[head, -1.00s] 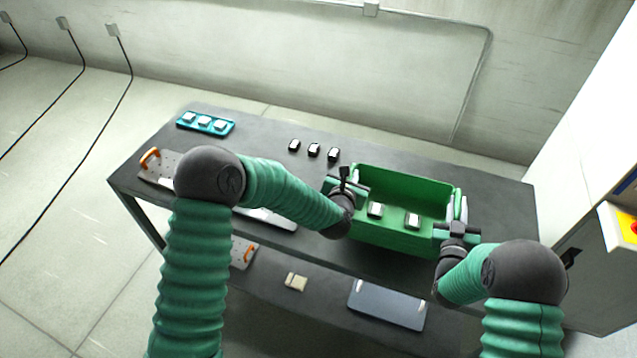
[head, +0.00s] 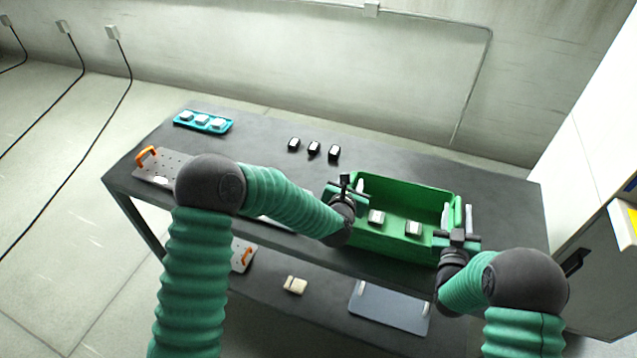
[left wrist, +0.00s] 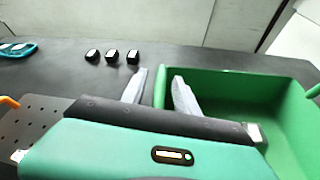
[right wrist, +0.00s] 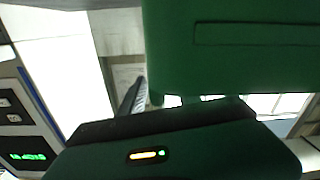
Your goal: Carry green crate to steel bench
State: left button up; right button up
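The green crate (head: 400,243) stands on the dark bench top (head: 255,143), near its front edge. Two small black-and-white blocks (head: 376,217) (head: 413,228) lie inside. My left gripper (head: 350,187) is at the crate's left wall. In the left wrist view its fingers (left wrist: 160,92) are spread, one outside and one inside the wall, with gaps. My right gripper (head: 457,217) is at the right wall, its fingers spread to either side of it. In the right wrist view the crate (right wrist: 240,45) hides one of its fingers.
Three small dark blocks (head: 314,148) stand left of the crate at the back. A teal tray (head: 204,122) and a perforated plate with an orange handle (head: 160,166) are further left. A lower shelf holds a beige block (head: 295,285) and a grey-blue plate (head: 390,308). A white cabinet (head: 580,150) stands right.

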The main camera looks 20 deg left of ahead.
pick_arm(q)
jog(key=shift+s, duration=0.3)
pick_arm(e)
jog(key=shift+w+f, duration=0.1)
jog(key=shift+d, duration=0.1)
pick_arm(q)
jog(key=v, duration=1.1)
pick_arm(e)
jog(key=s, duration=1.2)
jog(key=shift+d, duration=0.2)
pick_arm(q)
jog(key=shift+s+d, duration=0.1)
jog(key=shift+s, duration=0.1)
pick_arm(e)
jog(key=shift+s, duration=0.15)
